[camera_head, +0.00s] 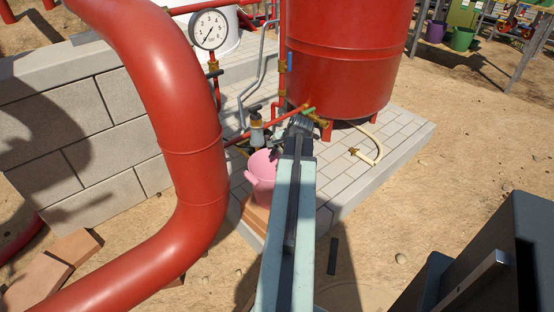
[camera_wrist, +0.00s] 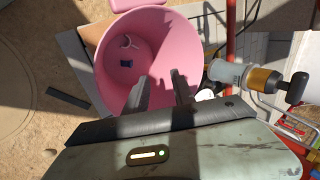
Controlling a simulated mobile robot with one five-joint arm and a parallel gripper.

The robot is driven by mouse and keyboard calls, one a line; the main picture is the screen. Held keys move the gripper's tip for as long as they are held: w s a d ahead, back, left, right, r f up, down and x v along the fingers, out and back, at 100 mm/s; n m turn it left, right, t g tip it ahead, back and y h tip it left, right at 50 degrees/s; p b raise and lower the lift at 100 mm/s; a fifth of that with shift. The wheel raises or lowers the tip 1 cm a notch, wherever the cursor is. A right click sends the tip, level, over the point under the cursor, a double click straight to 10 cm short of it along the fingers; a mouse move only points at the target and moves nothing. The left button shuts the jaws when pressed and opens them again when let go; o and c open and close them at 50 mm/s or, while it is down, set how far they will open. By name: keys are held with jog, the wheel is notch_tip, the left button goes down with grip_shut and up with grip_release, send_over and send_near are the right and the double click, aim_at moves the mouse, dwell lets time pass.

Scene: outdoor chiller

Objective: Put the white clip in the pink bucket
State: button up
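The pink bucket (camera_wrist: 172,40) is below my gripper in the wrist view, its open mouth facing the camera. It also shows in the head view (camera_head: 262,178), left of my arm. A small white curved piece (camera_wrist: 130,42), which looks like the white clip, lies inside the bucket, with a small dark blue piece (camera_wrist: 125,63) beside it. My gripper (camera_wrist: 162,82) has its two dark fingers apart over the near part of the bucket, with nothing between them. In the head view my gripper (camera_head: 300,122) is at the far end of my arm, its fingers unclear.
A brass and grey valve (camera_wrist: 240,75) stands right of the bucket. A large red pipe (camera_head: 190,140) is at left and a red tank (camera_head: 345,60) stands behind. A hose (camera_head: 372,150) lies on the paved slab (camera_head: 350,185). Sandy ground is open at right.

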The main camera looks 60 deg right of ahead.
notch_tip(320, 180, up, 7)
jog(key=p, duration=0.6)
jog(key=shift+f, duration=0.1)
